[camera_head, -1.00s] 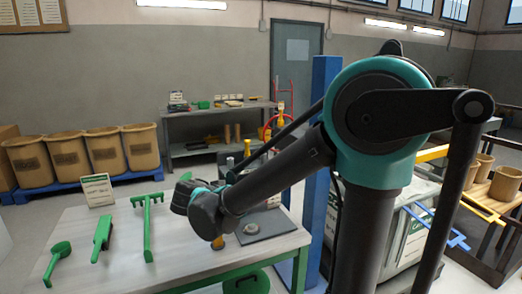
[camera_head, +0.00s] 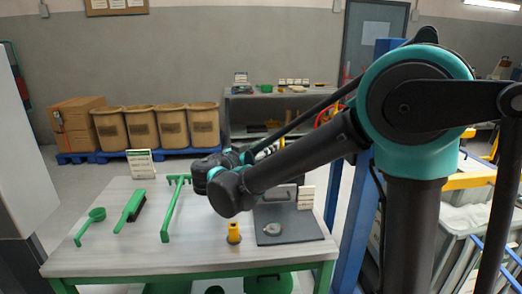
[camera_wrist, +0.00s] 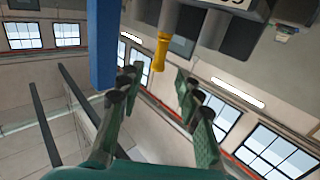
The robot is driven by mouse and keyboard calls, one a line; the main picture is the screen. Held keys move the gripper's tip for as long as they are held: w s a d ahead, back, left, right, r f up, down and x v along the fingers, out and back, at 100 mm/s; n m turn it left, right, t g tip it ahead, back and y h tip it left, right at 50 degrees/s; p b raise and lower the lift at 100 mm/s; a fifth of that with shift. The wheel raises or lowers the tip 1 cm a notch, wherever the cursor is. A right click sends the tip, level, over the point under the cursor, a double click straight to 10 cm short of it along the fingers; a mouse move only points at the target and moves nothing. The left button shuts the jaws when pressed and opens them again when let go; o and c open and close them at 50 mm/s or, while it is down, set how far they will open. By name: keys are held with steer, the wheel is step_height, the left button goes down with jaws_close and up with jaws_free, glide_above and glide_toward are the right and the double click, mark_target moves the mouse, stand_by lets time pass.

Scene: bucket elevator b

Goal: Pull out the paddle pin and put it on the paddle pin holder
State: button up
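A yellow pin-like piece (camera_wrist: 161,52) sticks out of the end of a grey cylinder (camera_wrist: 169,16) in the wrist view; I take it for the paddle pin. My gripper (camera_wrist: 157,84) is open and empty, its two green fingers spread, with the yellow piece beyond the tips and between them in the picture. No contact shows. In the head view my gripper is mostly hidden behind my arm. A small upright yellow piece (camera_head: 233,233) stands on the table (camera_head: 130,258) left of a dark plate (camera_head: 303,229); I cannot tell whether it is the paddle pin holder.
A green scoop (camera_head: 92,221), a green brush (camera_head: 130,207) and a green long-handled tool (camera_head: 174,205) lie on the table's left. A blue post (camera_head: 362,205) stands right of the table. Brown bins (camera_head: 170,126) line the back wall. The table's front left is clear.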

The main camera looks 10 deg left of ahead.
steer(key=x, duration=1.3)
jaws_close()
